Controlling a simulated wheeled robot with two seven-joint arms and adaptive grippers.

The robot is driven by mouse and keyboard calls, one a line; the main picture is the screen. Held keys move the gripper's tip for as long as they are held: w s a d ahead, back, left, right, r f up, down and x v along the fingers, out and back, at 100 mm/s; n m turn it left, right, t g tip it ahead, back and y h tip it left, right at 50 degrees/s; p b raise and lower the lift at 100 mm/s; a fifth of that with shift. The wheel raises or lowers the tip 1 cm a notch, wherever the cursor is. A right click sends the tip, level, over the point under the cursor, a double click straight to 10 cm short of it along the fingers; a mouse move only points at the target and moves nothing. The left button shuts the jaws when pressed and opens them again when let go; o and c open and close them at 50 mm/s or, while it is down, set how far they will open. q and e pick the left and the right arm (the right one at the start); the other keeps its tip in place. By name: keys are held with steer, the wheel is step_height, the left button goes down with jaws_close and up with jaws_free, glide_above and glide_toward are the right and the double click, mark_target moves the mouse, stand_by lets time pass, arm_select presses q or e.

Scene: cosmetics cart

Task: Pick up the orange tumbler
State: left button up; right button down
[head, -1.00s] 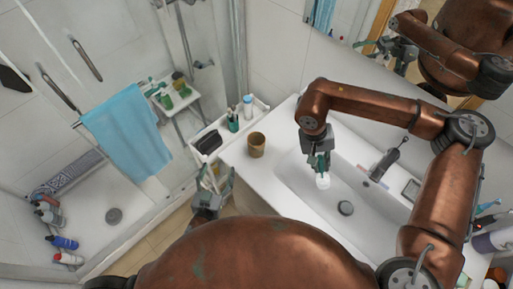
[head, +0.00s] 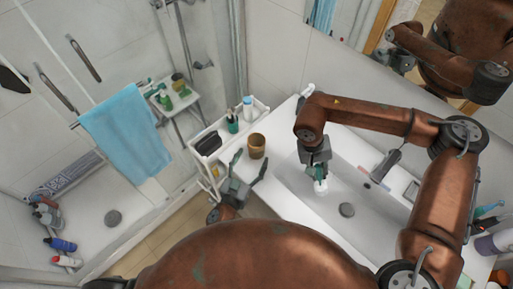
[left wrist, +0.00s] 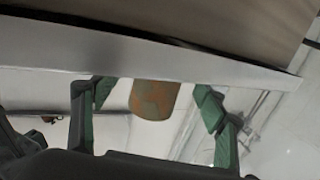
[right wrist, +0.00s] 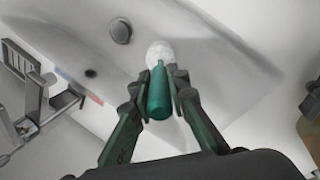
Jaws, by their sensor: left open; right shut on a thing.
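The orange-brown tumbler (head: 257,146) stands upright at the left end of the white washbasin counter (head: 283,128). My left gripper (head: 250,163) is open and empty, its fingers spread just in front of the tumbler. In the left wrist view the tumbler (left wrist: 152,99) shows between the two open fingers (left wrist: 153,90), nearer the left one, with a gap on both sides. My right gripper (head: 319,170) is over the sink, shut on a green bottle-shaped thing (right wrist: 158,93). A white round thing (right wrist: 160,52) shows at its far end; I cannot tell whether they are joined.
A white cart (head: 222,136) with a dark box and small bottles stands left of the tumbler. The faucet (head: 385,165) rises behind the sink (head: 330,207). Bottles stand at the counter's right end. A blue towel (head: 125,130) hangs further left.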

mark_target(259, 142)
arm_select(q)
steer(key=x, duration=0.5)
steer(key=shift+a+r, duration=0.1)
steer(key=shift+r, duration=0.15)
arm_select(e)
steer(key=shift+r, duration=0.25)
arm_select(q)
steer(key=shift+c, duration=0.2)
steer(key=c, duration=1.2)
steer(key=shift+r+p, duration=0.2)
steer(key=shift+p, duration=0.15)
steer(key=shift+c, duration=0.2)
arm_select(e)
steer(key=shift+r, duration=0.2)
